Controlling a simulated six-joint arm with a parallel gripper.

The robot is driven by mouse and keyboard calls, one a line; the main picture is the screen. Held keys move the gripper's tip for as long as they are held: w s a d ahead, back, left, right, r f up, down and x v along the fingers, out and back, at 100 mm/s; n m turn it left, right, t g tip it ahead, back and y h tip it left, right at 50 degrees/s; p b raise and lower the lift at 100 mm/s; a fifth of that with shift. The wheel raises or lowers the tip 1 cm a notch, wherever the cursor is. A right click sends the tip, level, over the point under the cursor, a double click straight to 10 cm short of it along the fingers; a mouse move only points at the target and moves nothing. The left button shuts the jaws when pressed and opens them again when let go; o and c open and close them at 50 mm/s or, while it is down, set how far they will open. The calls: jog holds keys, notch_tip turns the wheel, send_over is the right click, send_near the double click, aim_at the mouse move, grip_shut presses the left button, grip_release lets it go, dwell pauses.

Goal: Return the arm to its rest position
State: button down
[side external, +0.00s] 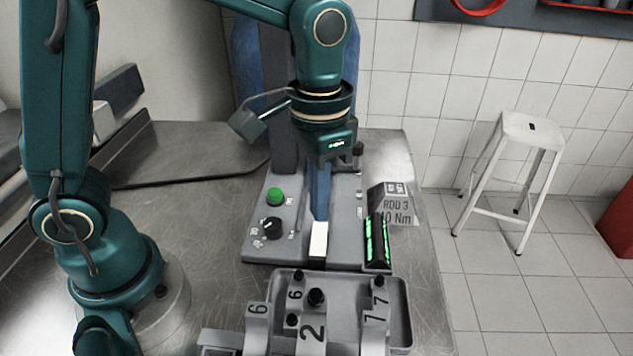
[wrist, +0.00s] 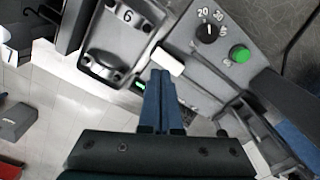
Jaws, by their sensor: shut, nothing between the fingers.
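My gripper (side external: 319,215) hangs over the grey control panel, its blue fingers pointing down and closed together with nothing between them. In the wrist view the fingers (wrist: 160,74) end close to a white block (wrist: 167,62). In the side view this white block (side external: 318,240) stands at the panel's front edge, just below the fingertips. I cannot tell whether the fingertips touch it. My arm is bent forward over the bench, well away from its base.
The panel carries a green button (side external: 276,196), a black dial (side external: 272,228) and a green-lit bar (side external: 377,240). A tray (side external: 403,300) of numbered parts sits in front. The metal bench (side external: 190,215) is bare left of the panel. A white stool (side external: 530,132) stands beyond.

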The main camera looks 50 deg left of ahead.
jog(key=shift+r, duration=0.25)
jog(key=s+a+r+n+t, duration=0.2)
jog(key=s+a+r+t, duration=0.15)
jog(key=r, duration=0.25)
jog(key=s+a+f+n+t, duration=0.1)
jog(key=s+a+f+t, duration=0.1)
jog(key=s, duration=0.3)
jog(key=shift+s+a, duration=0.3)
jog(key=shift+a, duration=0.35)
